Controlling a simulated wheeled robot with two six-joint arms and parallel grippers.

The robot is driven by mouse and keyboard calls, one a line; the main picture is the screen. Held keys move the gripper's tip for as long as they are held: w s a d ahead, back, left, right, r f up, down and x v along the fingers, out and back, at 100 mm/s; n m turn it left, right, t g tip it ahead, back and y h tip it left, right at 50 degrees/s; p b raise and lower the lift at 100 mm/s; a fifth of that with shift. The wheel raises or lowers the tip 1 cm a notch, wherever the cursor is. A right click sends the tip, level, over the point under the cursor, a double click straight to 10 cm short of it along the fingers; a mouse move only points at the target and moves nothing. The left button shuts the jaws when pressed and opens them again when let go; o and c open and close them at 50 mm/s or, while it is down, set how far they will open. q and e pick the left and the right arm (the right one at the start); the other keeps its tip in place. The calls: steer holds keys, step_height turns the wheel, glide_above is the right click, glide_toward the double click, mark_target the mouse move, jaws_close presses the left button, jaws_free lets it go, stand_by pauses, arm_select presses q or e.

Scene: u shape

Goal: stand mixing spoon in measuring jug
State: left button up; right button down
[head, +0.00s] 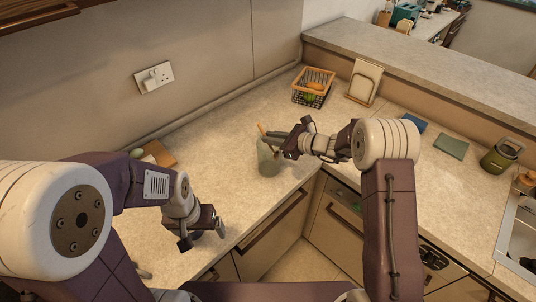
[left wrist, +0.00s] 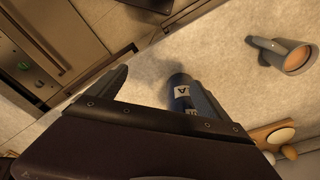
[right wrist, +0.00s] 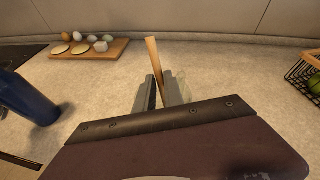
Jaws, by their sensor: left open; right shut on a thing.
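The measuring jug (head: 268,160), grey-green, stands upright on the counter near its inner corner. My right gripper (head: 279,143) is at the jug's rim, shut on the mixing spoon (head: 262,129). In the right wrist view the spoon's wooden handle (right wrist: 153,57) rises, slightly tilted, from between the fingers. Its lower end is hidden, and I cannot tell how deep it reaches into the jug. My left gripper (head: 203,237) is open, low over the front counter, left of the jug. In the left wrist view a blue bottle (left wrist: 182,90) shows between or just beyond its fingers.
A board with eggs and round slices (right wrist: 90,50) lies by the wall. A wire fruit basket (head: 313,87) and an upright board rack (head: 364,82) stand behind the jug. A grey cup-like thing (left wrist: 278,52) shows in the left wrist view. The right counter has free room.

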steer(key=c, duration=1.4)
jaws_free()
steer(key=shift+o, duration=0.2)
steer(key=shift+d, duration=0.1)
steer(key=shift+s+d+r, duration=0.1)
steer(key=shift+s+d, duration=0.1)
steer(key=shift+d, duration=0.1)
steer(key=b+v, duration=0.2)
steer(key=v, duration=0.6)
steer(key=shift+s+r, duration=0.1)
